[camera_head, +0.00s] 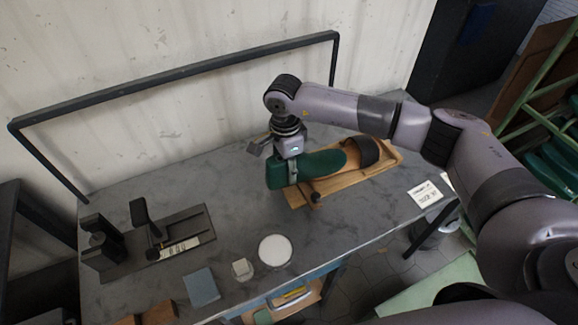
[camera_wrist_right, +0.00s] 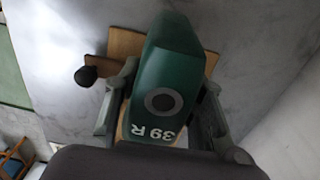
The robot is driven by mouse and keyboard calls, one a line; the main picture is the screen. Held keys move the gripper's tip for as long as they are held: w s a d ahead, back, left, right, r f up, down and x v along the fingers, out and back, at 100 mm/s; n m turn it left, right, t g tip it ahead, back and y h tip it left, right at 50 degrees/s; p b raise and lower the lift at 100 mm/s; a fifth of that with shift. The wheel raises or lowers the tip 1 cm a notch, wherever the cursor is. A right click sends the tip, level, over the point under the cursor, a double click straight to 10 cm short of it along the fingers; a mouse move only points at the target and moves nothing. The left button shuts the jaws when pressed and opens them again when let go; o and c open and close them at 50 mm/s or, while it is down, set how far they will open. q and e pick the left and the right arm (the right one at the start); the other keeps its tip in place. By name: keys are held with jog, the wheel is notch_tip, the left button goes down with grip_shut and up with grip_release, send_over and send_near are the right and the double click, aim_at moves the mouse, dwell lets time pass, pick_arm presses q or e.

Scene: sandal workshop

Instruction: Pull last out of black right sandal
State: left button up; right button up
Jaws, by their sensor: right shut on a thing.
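The green last (camera_head: 322,163) lies over the wooden board on the bench, its heel end in my right gripper. In the right wrist view the last (camera_wrist_right: 170,60) carries the mark "39 R" and a round dark hole. My right gripper (camera_head: 285,172) is shut on it, with one finger on each side in the wrist view (camera_wrist_right: 163,115). The black sandal (camera_head: 368,152) is on the far part of the board, its dark strap arched up. The last's toe end points towards the strap and appears clear of it. My left gripper is not in view.
The wooden board (camera_head: 335,183) has a dark knob (camera_head: 316,198) at its front edge. A black lever tool (camera_head: 150,235) stands on the left. A dark rail frame borders the back.

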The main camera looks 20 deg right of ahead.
jog(key=shift+r, duration=0.2)
jog(key=shift+r+p, duration=1.7)
jog(key=shift+r, duration=1.7)
